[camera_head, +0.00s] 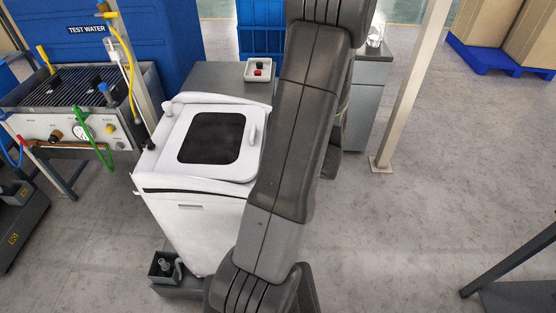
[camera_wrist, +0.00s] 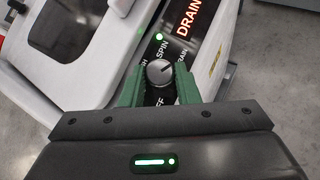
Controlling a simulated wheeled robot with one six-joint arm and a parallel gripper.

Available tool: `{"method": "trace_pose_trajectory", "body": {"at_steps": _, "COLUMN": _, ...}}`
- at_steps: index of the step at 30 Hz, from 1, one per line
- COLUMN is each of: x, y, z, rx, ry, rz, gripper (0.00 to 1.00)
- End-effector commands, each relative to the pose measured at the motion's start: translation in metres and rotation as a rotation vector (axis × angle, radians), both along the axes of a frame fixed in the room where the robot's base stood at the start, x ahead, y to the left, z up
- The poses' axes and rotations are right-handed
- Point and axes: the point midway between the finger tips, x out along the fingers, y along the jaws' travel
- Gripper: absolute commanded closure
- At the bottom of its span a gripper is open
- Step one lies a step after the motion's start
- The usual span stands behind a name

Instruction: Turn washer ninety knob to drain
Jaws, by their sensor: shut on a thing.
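The white washer (camera_head: 205,215) stands left of my arm in the head view, its dark-windowed lid (camera_head: 212,138) shut. My arm hides its control panel and my gripper there. In the wrist view, the grey round knob (camera_wrist: 160,71) sits between the green fingers of my gripper (camera_wrist: 159,83), which is shut on it. Around the knob are the labels SPIN, DRAIN and OFF, and one partly hidden label ending in H. A green light (camera_wrist: 159,37) glows by SPIN. A display (camera_wrist: 188,20) reads DRAIN in red. The knob's exact pointing direction is hard to tell.
A grey cabinet (camera_head: 228,76) behind the washer bears a small box with red and black buttons (camera_head: 258,69). A test-water bench (camera_head: 75,130) with hoses stands at left. A post (camera_head: 408,90) rises at right. Floor at right is mostly clear.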

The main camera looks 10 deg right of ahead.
Motion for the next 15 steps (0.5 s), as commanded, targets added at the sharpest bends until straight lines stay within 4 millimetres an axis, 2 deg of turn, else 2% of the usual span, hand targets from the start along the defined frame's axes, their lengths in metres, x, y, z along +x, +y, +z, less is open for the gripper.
{"method": "trace_pose_trajectory", "body": {"at_steps": 4, "x": -0.0004, "y": 0.0003, "z": -0.0009, "rx": 0.0, "ry": 0.002, "rz": 0.0, "gripper": 0.94}}
{"method": "trace_pose_trajectory", "body": {"at_steps": 5, "x": -0.0004, "y": 0.0003, "z": -0.0009, "rx": 0.0, "ry": 0.001, "rz": 0.0, "gripper": 0.7}}
{"method": "trace_pose_trajectory", "body": {"at_steps": 8, "x": -0.0003, "y": 0.0002, "z": -0.0007, "rx": 0.001, "ry": 0.001, "rz": 0.0, "gripper": 0.5}}
{"method": "trace_pose_trajectory", "body": {"at_steps": 15, "x": -0.0001, "y": 0.0001, "z": -0.0002, "rx": 0.001, "ry": 0.0, "rz": 0.001, "gripper": 0.5}}
